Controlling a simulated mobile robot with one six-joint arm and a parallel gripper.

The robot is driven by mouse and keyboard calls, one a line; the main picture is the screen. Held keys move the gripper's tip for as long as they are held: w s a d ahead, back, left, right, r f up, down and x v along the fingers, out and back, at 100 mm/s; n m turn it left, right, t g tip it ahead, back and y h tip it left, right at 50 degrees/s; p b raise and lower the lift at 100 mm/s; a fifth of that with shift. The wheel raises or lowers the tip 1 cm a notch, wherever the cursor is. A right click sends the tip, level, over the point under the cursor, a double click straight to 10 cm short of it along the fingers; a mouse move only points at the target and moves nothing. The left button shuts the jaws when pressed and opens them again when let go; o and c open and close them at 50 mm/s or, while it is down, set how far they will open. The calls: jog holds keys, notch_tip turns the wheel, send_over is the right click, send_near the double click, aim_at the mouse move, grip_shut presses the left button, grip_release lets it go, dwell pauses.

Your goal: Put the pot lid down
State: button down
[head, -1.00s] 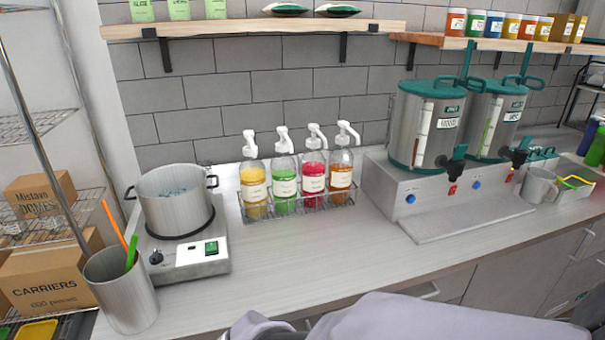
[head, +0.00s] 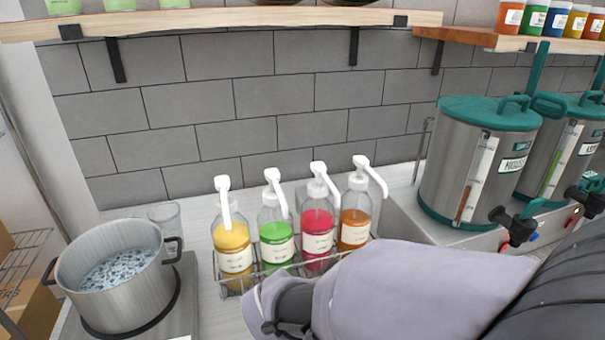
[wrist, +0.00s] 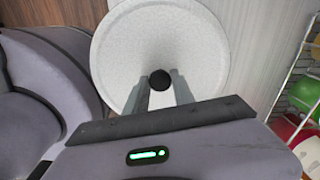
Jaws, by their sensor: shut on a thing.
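The pot lid (wrist: 150,40) is a round, pale disc with a black knob (wrist: 160,79), seen in the wrist view. My gripper (wrist: 161,82) is shut on the knob, one finger on each side. The lid fills the upper middle of the wrist view, and its top rim is cut off. In the head view the lid and fingers are hidden behind my grey arm. The open steel pot (head: 125,292), with two dark handles, sits on the burner (head: 186,300) at lower left. Bubbling water shows inside it.
A wire rack (head: 226,292) holds several pump bottles beside the pot, with my arm just in front. A clear glass (head: 166,216) stands behind the pot. Steel dispensers (head: 480,165) stand at right. Little bare counter (head: 212,325) shows in the head view.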

jog(key=w+d, duration=0.1)
jog(key=w, duration=0.1)
jog(key=w+d, duration=0.2)
jog(key=w, duration=0.1)
jog(key=w+d+f, duration=0.1)
jog(key=w+d, duration=0.1)
jog(key=w, duration=0.1)
jog(key=shift+w+b, duration=0.25)
jog(key=shift+b, duration=0.05)
jog(key=f, duration=0.1)
jog(key=f+b, duration=0.2)
jog(key=f, duration=0.1)
jog(key=shift+w+d, duration=0.2)
jog(key=shift+w, duration=0.15)
jog(key=shift+r, duration=0.2)
jog(key=shift+f, duration=0.15)
jog(key=c, duration=1.1)
grip_release()
jog(key=shift+o, duration=0.2)
